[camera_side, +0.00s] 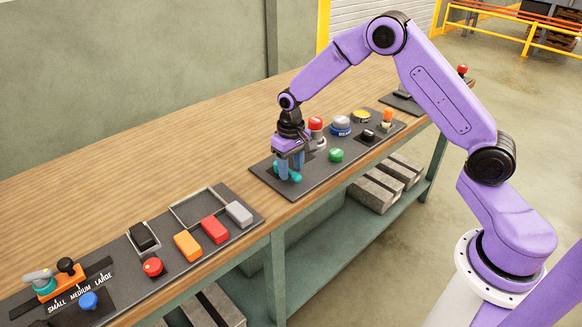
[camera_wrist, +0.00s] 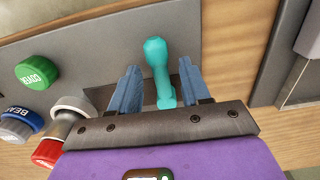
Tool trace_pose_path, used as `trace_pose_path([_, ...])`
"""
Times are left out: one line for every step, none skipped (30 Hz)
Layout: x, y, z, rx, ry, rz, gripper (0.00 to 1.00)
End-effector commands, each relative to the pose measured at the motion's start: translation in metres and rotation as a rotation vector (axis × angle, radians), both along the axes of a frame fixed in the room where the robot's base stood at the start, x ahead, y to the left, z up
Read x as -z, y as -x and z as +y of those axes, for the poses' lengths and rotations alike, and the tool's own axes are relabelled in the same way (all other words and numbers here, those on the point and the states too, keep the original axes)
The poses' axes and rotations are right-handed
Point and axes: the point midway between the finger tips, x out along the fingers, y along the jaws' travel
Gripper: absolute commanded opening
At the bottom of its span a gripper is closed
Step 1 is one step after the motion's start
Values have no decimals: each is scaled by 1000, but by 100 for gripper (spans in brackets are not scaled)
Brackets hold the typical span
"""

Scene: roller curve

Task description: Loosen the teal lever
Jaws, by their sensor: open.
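The teal lever (camera_wrist: 159,70) shows in the wrist view, with its rounded knob toward the top and its shaft running down toward my gripper. My gripper (camera_wrist: 158,78) is open, with one blue finger on each side of the lever. A gap shows between each finger and the lever in the wrist view. In the side view my gripper (camera_side: 289,176) points down over the near left end of the dark panel, and the teal lever (camera_side: 296,177) shows only partly around the fingers. The lever's base is hidden by the gripper.
The dark panel (camera_side: 318,185) also carries a green button (camera_side: 336,155), a red knob (camera_side: 315,124), a blue-and-white knob (camera_side: 340,125) and a yellow knob (camera_side: 361,116). A second panel (camera_side: 245,208) at the left holds coloured blocks. Bare wooden bench (camera_side: 150,160) lies behind.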

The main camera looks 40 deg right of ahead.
Motion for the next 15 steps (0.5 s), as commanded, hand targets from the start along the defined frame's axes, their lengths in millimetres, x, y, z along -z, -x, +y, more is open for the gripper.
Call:
trace_pose_path([3, 0, 0, 1, 0, 0, 47])
trace_pose_path([4, 0, 0, 1, 0, 0, 47])
trace_pose_path([4, 0, 0, 1, 0, 0, 47])
trace_pose_path([5, 0, 0, 1, 0, 0, 47])
trace_pose_path([5, 0, 0, 1, 0, 0, 47])
trace_pose_path([5, 0, 0, 1, 0, -1, 47])
trace_pose_path([5, 0, 0, 1, 0, -1, 47])
trace_pose_path([5, 0, 0, 1, 0, -1, 47])
trace_pose_path([5, 0, 0, 1, 0, -1, 47])
trace_pose_path([5, 0, 0, 1, 0, -1, 47])
trace_pose_path([5, 0, 0, 1, 0, -1, 47])
trace_pose_path([5, 0, 0, 1, 0, 0, 34])
trace_pose_path([5, 0, 0, 1, 0, 0, 24])
trace_pose_path([5, 0, 0, 1, 0, 0, 14])
trace_pose_path([5, 0, 0, 1, 0, 0, 1])
